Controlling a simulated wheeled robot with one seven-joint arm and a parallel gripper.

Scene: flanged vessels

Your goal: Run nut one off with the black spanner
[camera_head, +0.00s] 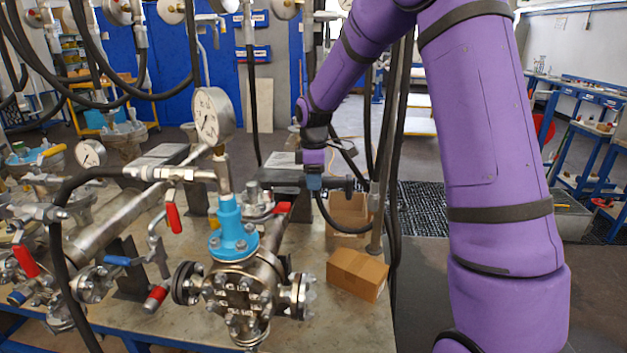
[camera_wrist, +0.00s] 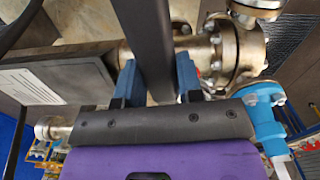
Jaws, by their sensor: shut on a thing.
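My gripper (camera_head: 314,183) is beyond the near flanged vessel (camera_head: 240,290), with its blue fingers pointing down. In the wrist view the blue fingers (camera_wrist: 157,80) are shut on the black spanner (camera_wrist: 148,30), a dark bar that runs out of the top edge. The vessel has a blue bonnet (camera_head: 232,235) and bolted flanges. In the wrist view a bolted flange (camera_wrist: 222,52) is right of the spanner, apart from it in the picture. I cannot tell which nut is nut one; the spanner's working end is unclear.
Cardboard boxes (camera_head: 357,274) stand on the bench's right side. A pressure gauge (camera_head: 212,116) rises above the vessel. Black hoses (camera_head: 62,255) loop around the left pipework, and others hang near my arm. A dark plate (camera_wrist: 60,75) lies left of my fingers.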

